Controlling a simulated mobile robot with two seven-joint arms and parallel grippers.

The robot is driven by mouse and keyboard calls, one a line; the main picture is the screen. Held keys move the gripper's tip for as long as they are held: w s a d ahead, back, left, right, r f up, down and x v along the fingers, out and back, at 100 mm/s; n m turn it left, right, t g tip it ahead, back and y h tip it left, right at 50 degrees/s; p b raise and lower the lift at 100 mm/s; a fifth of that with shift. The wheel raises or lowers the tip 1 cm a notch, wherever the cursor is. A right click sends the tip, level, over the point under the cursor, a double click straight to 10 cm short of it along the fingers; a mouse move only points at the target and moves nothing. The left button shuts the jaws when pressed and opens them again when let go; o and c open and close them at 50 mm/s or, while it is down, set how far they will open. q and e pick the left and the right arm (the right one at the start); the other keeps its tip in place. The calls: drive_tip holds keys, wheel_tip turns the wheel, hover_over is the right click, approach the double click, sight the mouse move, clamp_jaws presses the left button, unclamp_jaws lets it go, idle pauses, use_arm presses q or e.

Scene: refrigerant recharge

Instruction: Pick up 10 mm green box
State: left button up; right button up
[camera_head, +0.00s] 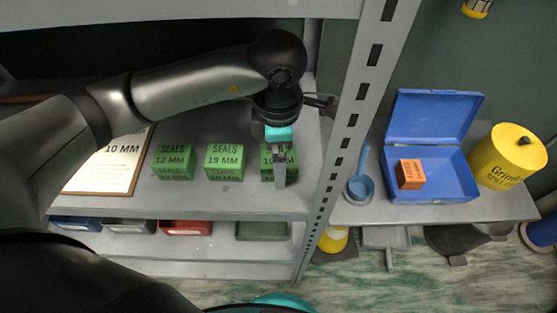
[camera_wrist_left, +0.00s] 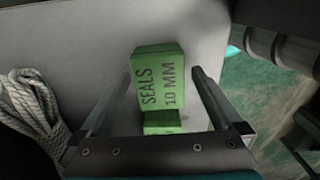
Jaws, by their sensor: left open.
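The green box marked "SEALS 10 MM" (camera_wrist_left: 160,82) stands on the grey shelf, between the two open fingers of my left gripper (camera_wrist_left: 150,90) in the left wrist view. In the head view the 10 mm box (camera_head: 268,163) is partly hidden behind my left gripper (camera_head: 281,170), which comes down over it. I cannot tell whether the fingers touch the box. Two similar green boxes stand to its left: the 19 mm box (camera_head: 224,162) and the 12 mm box (camera_head: 173,162). My right gripper is not in view.
A clipboard reading "10 MM" (camera_head: 115,165) lies at the shelf's left. A slotted grey post (camera_head: 352,115) rises right of the 10 mm box. Beyond it are a blue case (camera_head: 435,120) with an orange box (camera_head: 410,174) and a yellow can (camera_head: 508,157). Rope (camera_wrist_left: 35,110) lies nearby.

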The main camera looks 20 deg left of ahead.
use_arm(q)
drive_tip(key=c, duration=1.4)
drive_tip(key=shift+r, duration=0.15)
